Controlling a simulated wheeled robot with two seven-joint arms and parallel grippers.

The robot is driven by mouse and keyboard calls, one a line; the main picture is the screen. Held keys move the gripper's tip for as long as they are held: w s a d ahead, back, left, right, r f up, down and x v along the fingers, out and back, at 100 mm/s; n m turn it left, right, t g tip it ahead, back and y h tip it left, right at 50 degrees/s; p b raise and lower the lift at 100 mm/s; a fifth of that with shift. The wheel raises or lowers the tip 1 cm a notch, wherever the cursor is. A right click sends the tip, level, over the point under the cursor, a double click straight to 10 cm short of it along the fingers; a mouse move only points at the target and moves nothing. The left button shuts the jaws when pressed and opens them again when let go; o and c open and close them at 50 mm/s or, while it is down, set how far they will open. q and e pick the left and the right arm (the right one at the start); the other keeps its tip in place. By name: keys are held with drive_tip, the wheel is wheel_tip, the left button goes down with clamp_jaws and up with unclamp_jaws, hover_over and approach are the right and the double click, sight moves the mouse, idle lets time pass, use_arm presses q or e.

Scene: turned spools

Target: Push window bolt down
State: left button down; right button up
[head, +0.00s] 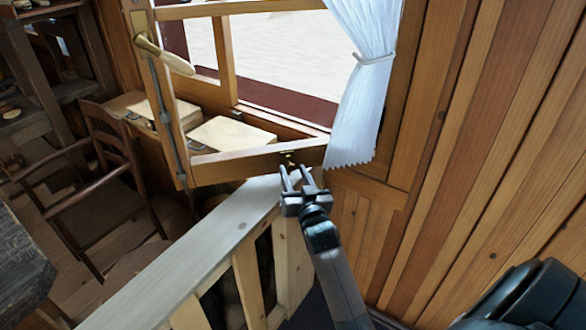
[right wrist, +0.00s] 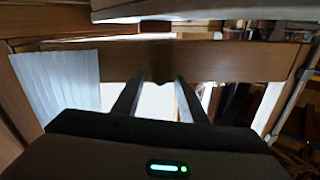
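The window bolt (head: 288,158) is a small brass fitting on the bottom rail of the open wooden window sash (head: 235,163). In the head view my right gripper (head: 296,176) is just below the bolt, its two fingers pointing up toward it and apart with nothing held. I cannot tell whether a fingertip touches the bolt. In the right wrist view the two fingers (right wrist: 158,92) are spread below the wooden rail (right wrist: 220,60). A dark shape on the rail between them may be the bolt, but it is too dim to tell. My left gripper is not in view.
A pale wooden railing (head: 185,265) runs just left of and below my right gripper. A white curtain (head: 362,80) hangs to the right of the sash. A plank wall (head: 480,140) closes the right side. A wooden chair (head: 105,190) stands at left.

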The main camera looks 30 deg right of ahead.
drive_tip(key=shift+w+d, duration=0.2)
drive_tip(key=shift+w, duration=0.4)
drive_tip(key=shift+c, duration=0.4)
clamp_jaws()
wheel_tip(320, 180, down, 3)
drive_tip(key=shift+r+b, duration=0.2)
drive_tip(key=shift+b, duration=0.4)
drive_tip(key=shift+o, duration=0.4)
unclamp_jaws()
drive_tip(key=shift+s, duration=0.15)
